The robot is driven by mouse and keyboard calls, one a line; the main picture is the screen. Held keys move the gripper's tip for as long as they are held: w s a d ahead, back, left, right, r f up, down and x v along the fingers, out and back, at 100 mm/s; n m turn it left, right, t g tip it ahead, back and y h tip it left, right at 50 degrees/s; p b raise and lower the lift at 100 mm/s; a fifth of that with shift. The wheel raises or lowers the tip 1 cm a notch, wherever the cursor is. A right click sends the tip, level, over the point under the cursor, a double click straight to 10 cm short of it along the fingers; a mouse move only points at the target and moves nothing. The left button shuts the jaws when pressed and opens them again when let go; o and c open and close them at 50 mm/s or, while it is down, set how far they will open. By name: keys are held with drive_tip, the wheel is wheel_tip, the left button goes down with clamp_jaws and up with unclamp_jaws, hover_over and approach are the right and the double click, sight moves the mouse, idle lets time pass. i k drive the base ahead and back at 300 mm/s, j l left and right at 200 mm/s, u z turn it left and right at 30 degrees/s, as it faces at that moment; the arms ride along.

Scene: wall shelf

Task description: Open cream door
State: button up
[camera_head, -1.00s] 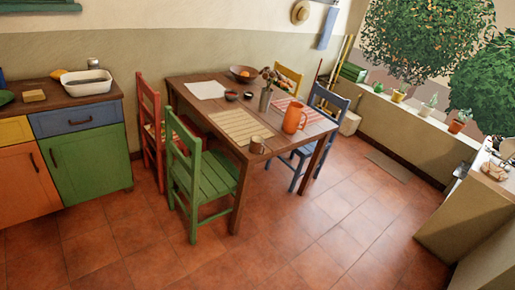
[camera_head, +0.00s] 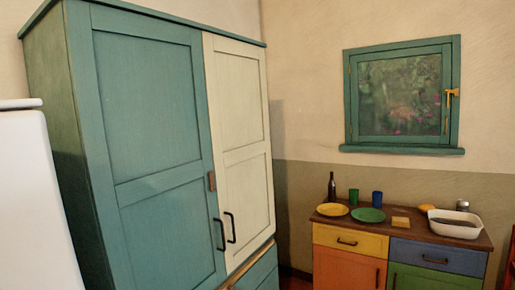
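The cream door (camera_head: 241,145) is the right-hand door of a tall teal cupboard (camera_head: 65,150) at the left of the view. It looks shut, flush beside the teal door (camera_head: 155,150). Its dark handle (camera_head: 231,228) is low on its left edge, close to the teal door's dark handle (camera_head: 220,235). My gripper is not in view.
A white appliance (camera_head: 35,200) stands left of the cupboard. A low counter (camera_head: 440,238) with colored fronts stands at the right, bearing plates, a dark bottle (camera_head: 332,187), cups and a white basin (camera_head: 456,221). A teal drawer (camera_head: 262,272) lies below the doors.

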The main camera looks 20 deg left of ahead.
sight(235, 70)
drive_tip(key=i+u, duration=0.25)
drive_tip(key=i, duration=2.6)
